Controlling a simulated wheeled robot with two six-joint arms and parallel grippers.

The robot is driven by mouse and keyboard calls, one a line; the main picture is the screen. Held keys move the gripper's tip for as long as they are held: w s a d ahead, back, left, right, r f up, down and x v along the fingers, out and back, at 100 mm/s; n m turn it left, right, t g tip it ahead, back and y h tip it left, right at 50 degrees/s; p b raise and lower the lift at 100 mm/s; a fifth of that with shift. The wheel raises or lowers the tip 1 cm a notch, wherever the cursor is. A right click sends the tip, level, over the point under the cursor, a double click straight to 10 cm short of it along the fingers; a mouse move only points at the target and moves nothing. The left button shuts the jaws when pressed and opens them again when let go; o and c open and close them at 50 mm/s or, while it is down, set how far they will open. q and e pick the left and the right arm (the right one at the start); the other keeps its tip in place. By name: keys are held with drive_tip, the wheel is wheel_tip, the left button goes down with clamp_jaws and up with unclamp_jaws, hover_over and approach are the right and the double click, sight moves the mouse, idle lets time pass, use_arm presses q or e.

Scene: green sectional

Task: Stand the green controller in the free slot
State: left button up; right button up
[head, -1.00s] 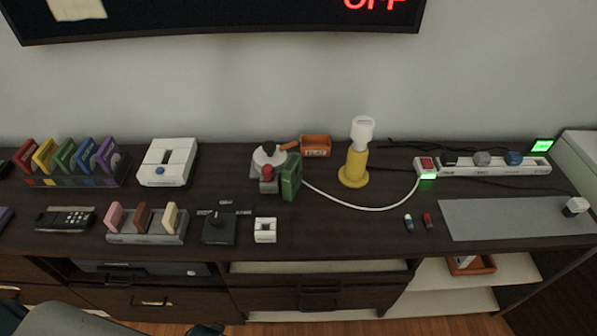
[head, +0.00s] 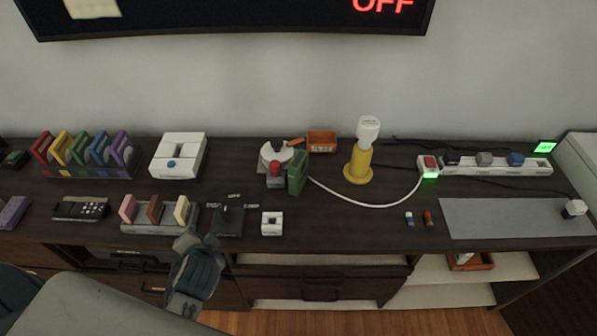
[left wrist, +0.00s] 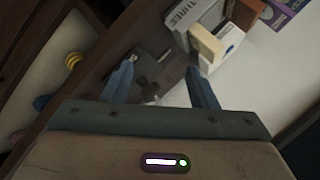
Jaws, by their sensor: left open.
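A green upright block (head: 298,172), which may be the green controller, stands beside a white rounded device with a red part. A green panel (head: 79,152) also stands in the rack of coloured panels. The low grey rack (head: 150,228) holds a pink, a brown and a cream piece; I cannot make out which slot is free. My left gripper (head: 198,243) is open and empty at the counter's front edge, just in front of this rack and the black knob box (head: 229,222). In the left wrist view, the open fingers (left wrist: 161,68) frame the knob box and part of the rack.
The coloured-panel rack (head: 90,172) and a white box (head: 179,157) stand at the back left. A dark remote (head: 80,209) lies near the front left. A yellow-based lamp (head: 359,165), a power strip (head: 500,168) and a white cable are right of centre. The grey mat (head: 500,220) is mostly bare.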

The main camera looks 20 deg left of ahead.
sight(291, 172)
use_arm(q)
drive_tip(key=w+d+r+m+t+y, duration=0.1)
drive_tip(key=w+r+m+t, duration=0.25)
drive_tip(key=w+m, duration=0.3)
drive_tip(key=w+d+r+m+t+y, duration=0.1)
drive_tip(key=w+r+m+t, duration=0.2)
drive_tip(key=w+m+t, duration=0.3)
drive_tip(key=w+d+f+m+h, duration=0.1)
drive_tip(key=w+d+m+h, duration=0.2)
drive_tip(key=m, duration=0.3)
drive_tip(key=w+d+f+m+h, duration=0.2)
drive_tip(key=w+d+m+h, duration=0.1)
drive_tip(key=w+d+m, duration=0.2)
drive_tip(key=w+d+f+m+h, duration=0.1)
drive_tip(key=w+d+m+h, duration=0.3)
drive_tip(key=m, duration=0.5)
drive_tip(key=shift+d+f, duration=0.25)
drive_tip(key=shift+t, duration=0.25)
drive_tip(key=w, duration=0.3)
drive_tip(key=w+d, duration=0.1)
drive_tip(key=w, duration=0.1)
drive_tip(key=shift+w+f, duration=0.15)
drive_tip(key=shift+w, duration=0.15)
drive_tip(key=shift+s, duration=0.1)
